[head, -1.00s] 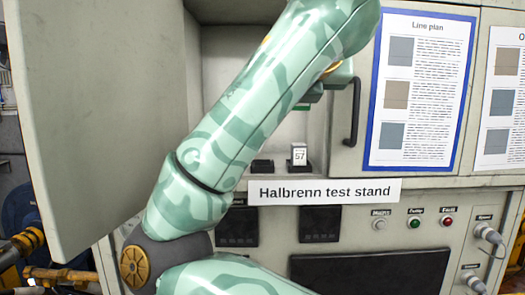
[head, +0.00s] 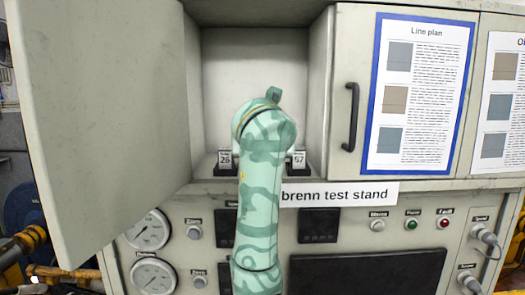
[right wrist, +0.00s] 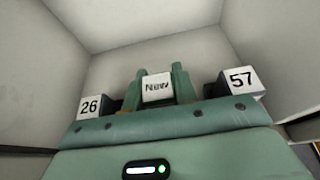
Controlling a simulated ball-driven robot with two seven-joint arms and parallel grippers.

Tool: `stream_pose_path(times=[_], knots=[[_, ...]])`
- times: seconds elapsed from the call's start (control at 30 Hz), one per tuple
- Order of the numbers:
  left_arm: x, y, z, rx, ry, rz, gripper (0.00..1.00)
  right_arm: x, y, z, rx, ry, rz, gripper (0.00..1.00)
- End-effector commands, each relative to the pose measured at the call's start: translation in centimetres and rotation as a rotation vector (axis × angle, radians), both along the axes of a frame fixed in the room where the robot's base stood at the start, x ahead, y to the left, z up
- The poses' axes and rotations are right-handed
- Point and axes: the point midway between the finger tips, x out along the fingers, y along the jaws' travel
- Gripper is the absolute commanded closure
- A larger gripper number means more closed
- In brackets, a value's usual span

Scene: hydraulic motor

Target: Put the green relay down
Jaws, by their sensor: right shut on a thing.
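In the right wrist view my right gripper (right wrist: 160,71) has its two green fingers shut on a small block with a white face marked "New" (right wrist: 156,88). I take this as the green relay; only its label shows, and its green body cannot be made out. It is inside the open cabinet, between the blocks marked 26 and 57. Whether it touches the shelf I cannot tell. In the head view my arm hides the gripper and the relay. My left gripper is not in view.
Dark blocks with white labels 26 (head: 225,157) and 57 (head: 298,158) stand on the cabinet floor to either side. The open cabinet door (head: 100,120) is at the left; a closed door with a black handle (head: 350,117) is at the right.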

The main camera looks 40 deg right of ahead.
Motion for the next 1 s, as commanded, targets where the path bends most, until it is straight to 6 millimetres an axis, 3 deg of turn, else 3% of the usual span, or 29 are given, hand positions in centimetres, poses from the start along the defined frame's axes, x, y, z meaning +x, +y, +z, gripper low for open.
stream_pose_path(times=[0.3,0.33,0.4,0.77,1.0], knots=[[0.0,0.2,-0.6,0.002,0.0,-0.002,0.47,0.0,0.0,-0.6,0.0,0.0,-0.001,0.95],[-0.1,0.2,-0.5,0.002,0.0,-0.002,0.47,0.0,0.0,-0.5,0.0,0.0,-0.001,0.64],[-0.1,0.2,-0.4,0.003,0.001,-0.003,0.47,0.0,0.0,-0.4,0.0,0.0,-0.001,0.51],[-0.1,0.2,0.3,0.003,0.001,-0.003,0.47,0.0,0.0,0.4,-0.001,-0.001,-0.001,0.51],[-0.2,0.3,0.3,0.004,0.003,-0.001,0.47,-3.5,3.3,2.2,0.005,-0.008,0.006,0.51]])
